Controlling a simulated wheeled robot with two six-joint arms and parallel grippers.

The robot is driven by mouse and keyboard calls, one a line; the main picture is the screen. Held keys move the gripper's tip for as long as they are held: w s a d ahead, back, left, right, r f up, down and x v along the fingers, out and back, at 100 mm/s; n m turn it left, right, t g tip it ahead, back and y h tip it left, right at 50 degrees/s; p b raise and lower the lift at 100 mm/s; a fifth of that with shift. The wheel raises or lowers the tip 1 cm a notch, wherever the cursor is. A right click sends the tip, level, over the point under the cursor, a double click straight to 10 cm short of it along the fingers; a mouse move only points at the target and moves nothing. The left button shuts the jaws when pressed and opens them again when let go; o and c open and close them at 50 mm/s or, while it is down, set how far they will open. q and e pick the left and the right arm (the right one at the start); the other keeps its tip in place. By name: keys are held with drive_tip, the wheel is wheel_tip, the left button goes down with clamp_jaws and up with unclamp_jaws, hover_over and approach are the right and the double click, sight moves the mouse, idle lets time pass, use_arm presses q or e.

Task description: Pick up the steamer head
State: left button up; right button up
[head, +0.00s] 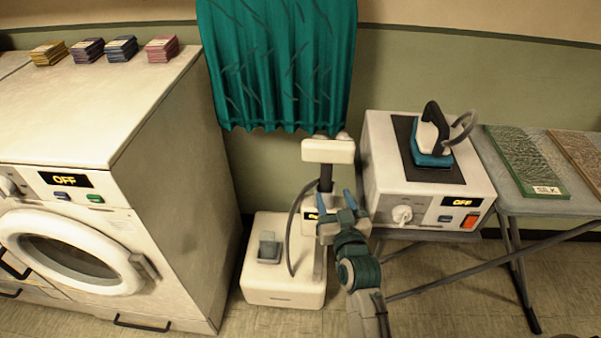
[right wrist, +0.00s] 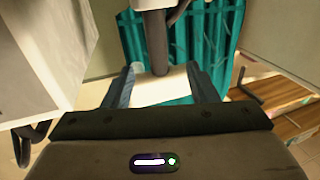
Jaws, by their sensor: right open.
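The steamer head (head: 328,151) is a cream-white block on a dark handle, upright at the top of the white garment steamer (head: 285,290). My right gripper (head: 338,203) is just below the head and in front of the steamer's pole, with its fingers open. In the right wrist view, the dark handle (right wrist: 155,45) and a pale part of the steamer show between the two spread fingers (right wrist: 163,78). I cannot tell whether a finger touches the handle. My left gripper is not in view.
A washing machine (head: 165,200) stands to the left. A teal curtain (head: 278,60) hangs behind. To the right, a white station (head: 385,165) bears an iron (head: 433,135), beside an ironing board (head: 500,200) with textured panels. A dark hose loops beside the steamer's pole.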

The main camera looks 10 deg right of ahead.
sight(329, 142)
drive_tip(key=w, duration=0.4)
drive_tip(key=shift+w+d, duration=0.1)
drive_tip(key=shift+w, duration=0.15)
drive_tip(key=w, duration=0.1)
drive_tip(key=w+p, duration=0.1)
drive_tip(key=w, duration=0.3)
drive_tip(key=shift+w+d+f+p, duration=0.15)
drive_tip(key=shift+d+f+p, duration=0.05)
drive_tip(key=shift+f+p, duration=0.1)
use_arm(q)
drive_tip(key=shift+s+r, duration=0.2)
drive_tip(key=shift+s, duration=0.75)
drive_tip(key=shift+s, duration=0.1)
use_arm(e)
drive_tip(key=shift+r, duration=0.1)
clamp_jaws()
wheel_tip(329, 142, up, 10)
drive_tip(key=shift+f, duration=0.15)
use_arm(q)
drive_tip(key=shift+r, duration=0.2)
use_arm(e)
drive_tip(key=shift+r, duration=0.4)
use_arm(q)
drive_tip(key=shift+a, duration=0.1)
